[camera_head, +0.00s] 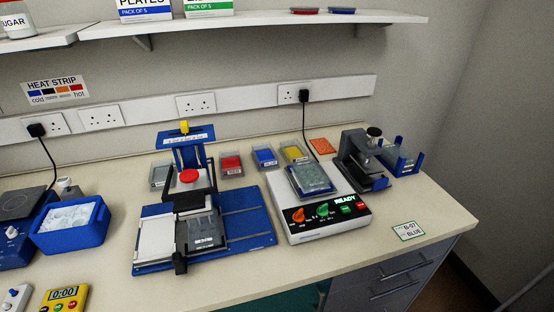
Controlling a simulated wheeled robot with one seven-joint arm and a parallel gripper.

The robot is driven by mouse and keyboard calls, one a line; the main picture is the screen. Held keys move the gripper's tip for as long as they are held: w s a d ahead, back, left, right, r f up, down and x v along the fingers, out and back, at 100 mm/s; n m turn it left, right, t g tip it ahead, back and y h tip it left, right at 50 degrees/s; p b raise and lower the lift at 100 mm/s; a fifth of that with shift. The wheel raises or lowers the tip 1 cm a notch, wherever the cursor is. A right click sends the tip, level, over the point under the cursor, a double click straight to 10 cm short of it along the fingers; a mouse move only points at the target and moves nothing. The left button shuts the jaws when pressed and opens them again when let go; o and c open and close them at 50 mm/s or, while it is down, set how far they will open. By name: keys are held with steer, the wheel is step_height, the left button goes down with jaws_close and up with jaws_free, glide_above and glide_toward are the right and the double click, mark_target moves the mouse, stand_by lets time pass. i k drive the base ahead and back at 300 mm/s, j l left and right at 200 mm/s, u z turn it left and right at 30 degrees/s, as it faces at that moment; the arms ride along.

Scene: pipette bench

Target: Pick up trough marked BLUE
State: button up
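The trough marked BLUE (265,156) is a small open trough with blue contents and a pale label on its front. It stands upright on the bench near the back wall. A red trough (231,163) is to its left and a yellow trough (294,152) is to its right. The label lettering is small. My gripper is not in view.
A blue-framed pipetting device (190,220) stands in front of the troughs. A white machine reading READY (330,222) is to its right, carrying a clear-topped plate. A grey trough (160,173) is at left. A shelf (260,25) overhangs the back.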

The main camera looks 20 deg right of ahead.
mark_target(265, 158)
steer(key=i, duration=0.95)
